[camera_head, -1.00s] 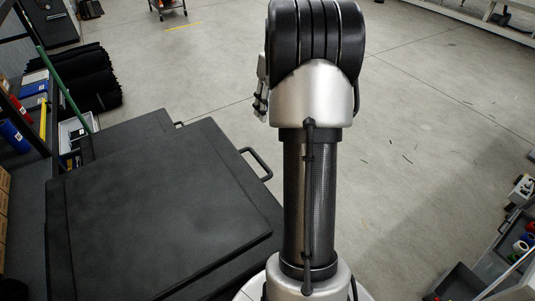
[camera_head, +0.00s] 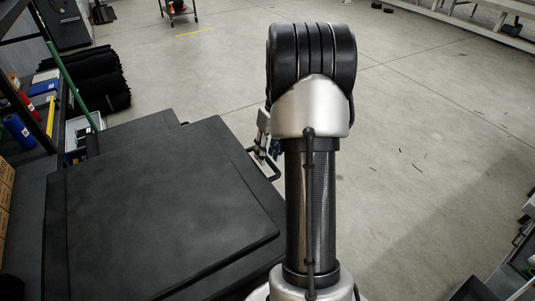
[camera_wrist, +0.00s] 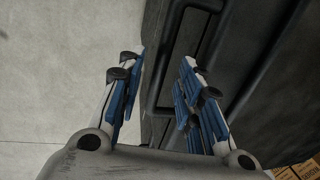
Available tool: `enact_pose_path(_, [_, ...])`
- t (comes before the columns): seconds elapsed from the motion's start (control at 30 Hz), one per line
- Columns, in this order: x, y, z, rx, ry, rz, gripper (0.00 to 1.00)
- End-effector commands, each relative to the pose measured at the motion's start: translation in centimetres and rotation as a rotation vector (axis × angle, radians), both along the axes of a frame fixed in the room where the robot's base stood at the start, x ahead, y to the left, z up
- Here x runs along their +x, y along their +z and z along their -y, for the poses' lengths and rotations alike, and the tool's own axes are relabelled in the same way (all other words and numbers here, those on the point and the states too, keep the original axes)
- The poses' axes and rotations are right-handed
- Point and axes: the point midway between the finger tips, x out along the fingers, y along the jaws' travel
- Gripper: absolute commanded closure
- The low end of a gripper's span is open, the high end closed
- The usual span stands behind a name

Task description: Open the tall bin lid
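The bin's large flat black lid (camera_head: 150,215) lies shut in the left half of the head view. A dark bar handle (camera_head: 262,163) sticks out from its right side; it also shows in the wrist view (camera_wrist: 155,95). My gripper (camera_head: 268,152) is at the handle, partly hidden behind my arm in the head view. In the wrist view my gripper (camera_wrist: 164,68) is open, with its blue-padded fingers apart. The handle bar runs between them in the picture, nearer the right finger. No contact is visible, and I cannot tell how deep the bar sits.
A shelf with a blue roll (camera_head: 19,131) and boxes stands at the left, with a green pole (camera_head: 72,85) beside it. Black stacked items (camera_head: 95,78) lie behind. The concrete floor (camera_head: 430,130) right of my arm is largely clear. Cardboard boxes (camera_wrist: 297,172) show in the wrist view.

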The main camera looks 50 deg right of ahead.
Motion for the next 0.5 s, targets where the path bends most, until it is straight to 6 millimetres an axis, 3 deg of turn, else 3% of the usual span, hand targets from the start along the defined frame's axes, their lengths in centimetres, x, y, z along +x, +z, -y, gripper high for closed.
enact_pose_path(0.27, [0.01, -0.12, -0.04, 0.000, 0.000, 0.000, 0.67])
enact_pose_path(0.5, [0.01, -0.11, -0.04, 0.000, 0.000, 0.000, 0.83])
